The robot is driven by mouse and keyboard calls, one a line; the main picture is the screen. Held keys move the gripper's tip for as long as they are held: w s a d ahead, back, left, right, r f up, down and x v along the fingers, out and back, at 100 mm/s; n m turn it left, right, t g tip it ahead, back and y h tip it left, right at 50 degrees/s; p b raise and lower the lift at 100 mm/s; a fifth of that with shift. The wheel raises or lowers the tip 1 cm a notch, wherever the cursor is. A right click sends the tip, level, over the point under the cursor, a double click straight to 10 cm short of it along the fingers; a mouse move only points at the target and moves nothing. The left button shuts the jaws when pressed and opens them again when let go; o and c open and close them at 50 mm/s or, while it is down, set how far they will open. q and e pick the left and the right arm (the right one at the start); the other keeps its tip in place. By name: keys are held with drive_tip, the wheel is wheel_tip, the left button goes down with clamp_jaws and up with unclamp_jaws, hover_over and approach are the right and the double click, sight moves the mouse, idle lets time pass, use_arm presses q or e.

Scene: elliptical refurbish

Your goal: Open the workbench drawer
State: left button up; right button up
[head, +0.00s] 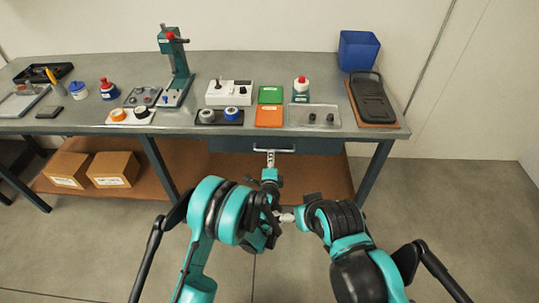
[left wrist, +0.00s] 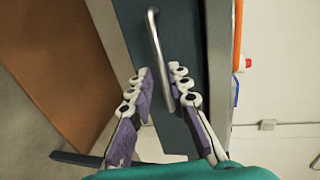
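The workbench drawer (head: 322,146) sits under the front edge of the tabletop and looks shut. Its pale bar handle (head: 287,151) is on the drawer front, and it also shows in the left wrist view (left wrist: 155,42). My left gripper (head: 270,158) is at the handle. In the left wrist view, the fingers of my left gripper (left wrist: 158,85) are apart, with the lower part of the handle between them. The right finger lies very close to the bar; contact cannot be told. My right gripper (head: 286,217) is low in front of the bench, partly hidden by the arms, away from the drawer.
The workbench top (head: 250,68) carries tools, small trays, a green press stand (head: 183,75) and a blue bin (head: 358,50). A brown lower shelf (head: 325,175) holds two cardboard boxes (head: 112,168) at left. Bench legs (head: 375,170) flank the drawer. The floor at right is clear.

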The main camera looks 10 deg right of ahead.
use_arm(q)
drive_tip(key=b+x, duration=0.1)
drive_tip(key=x, duration=0.5)
drive_tip(key=shift+r, duration=0.1)
clamp_jaws()
